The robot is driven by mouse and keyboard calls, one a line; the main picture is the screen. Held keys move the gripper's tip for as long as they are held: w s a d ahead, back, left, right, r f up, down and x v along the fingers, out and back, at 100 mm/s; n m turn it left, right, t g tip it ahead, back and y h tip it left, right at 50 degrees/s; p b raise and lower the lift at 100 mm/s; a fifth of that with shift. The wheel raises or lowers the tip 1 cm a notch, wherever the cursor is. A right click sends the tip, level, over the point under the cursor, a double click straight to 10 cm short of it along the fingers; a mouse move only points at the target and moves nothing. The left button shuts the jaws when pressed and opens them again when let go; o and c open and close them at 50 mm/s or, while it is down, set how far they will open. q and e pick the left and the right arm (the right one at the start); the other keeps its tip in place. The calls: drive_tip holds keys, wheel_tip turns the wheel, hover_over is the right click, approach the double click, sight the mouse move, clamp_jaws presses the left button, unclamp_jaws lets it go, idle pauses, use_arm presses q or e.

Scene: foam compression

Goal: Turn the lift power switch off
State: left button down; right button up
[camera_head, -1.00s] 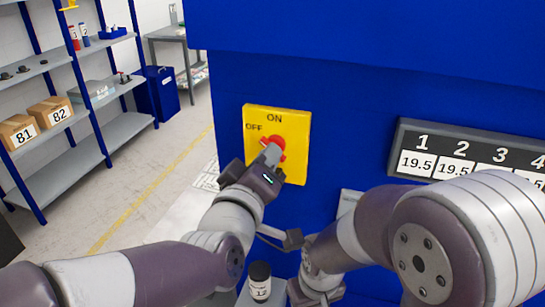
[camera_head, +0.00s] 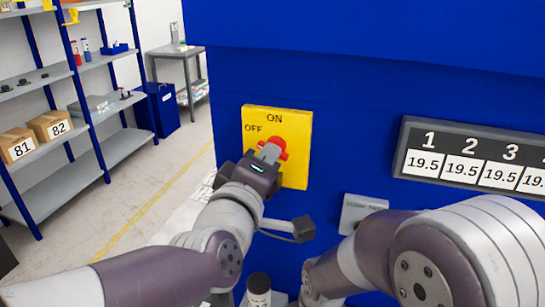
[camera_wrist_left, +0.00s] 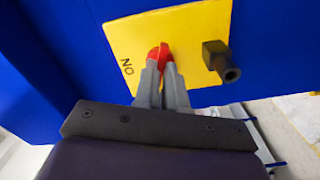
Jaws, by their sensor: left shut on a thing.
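The lift power switch is a red rotary knob (camera_head: 272,145) on a yellow plate (camera_head: 296,172) marked ON at the top and OFF at the upper left. The plate is fixed to a blue panel. My left gripper (camera_head: 269,152) is shut on the red knob. In the left wrist view its two grey fingers (camera_wrist_left: 161,85) sit on either side of the knob (camera_wrist_left: 158,55), hiding part of it. The knob's exact pointing direction is hard to read. A black peg (camera_wrist_left: 220,60) sticks out of the plate beside the fingers. My right arm shows, but its fingers do not.
A display (camera_head: 472,158) numbered 1 to 4, with readings of 19.5, is at the right. A small grey box (camera_head: 360,208) sits below it. A black-capped bottle (camera_head: 259,288) stands at the bottom. Shelves (camera_head: 60,185) and a blue bin (camera_head: 160,108) are at the left, beyond open floor.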

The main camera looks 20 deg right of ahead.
use_arm(q)
drive_tip(key=n+b, duration=0.2)
drive_tip(key=n, duration=0.1)
drive_tip(key=shift+f+b, duration=0.25)
drive_tip(key=shift+b, duration=0.15)
drive_tip(key=shift+r+n+b, duration=0.15)
drive_tip(key=shift+n+b, duration=0.2)
drive_tip(key=shift+n, duration=0.35)
drive_tip(key=shift+c, duration=2.2)
unclamp_jaws()
drive_tip(key=shift+r, duration=0.1)
drive_tip(key=v, duration=0.7)
drive_tip(key=shift+p, duration=0.35)
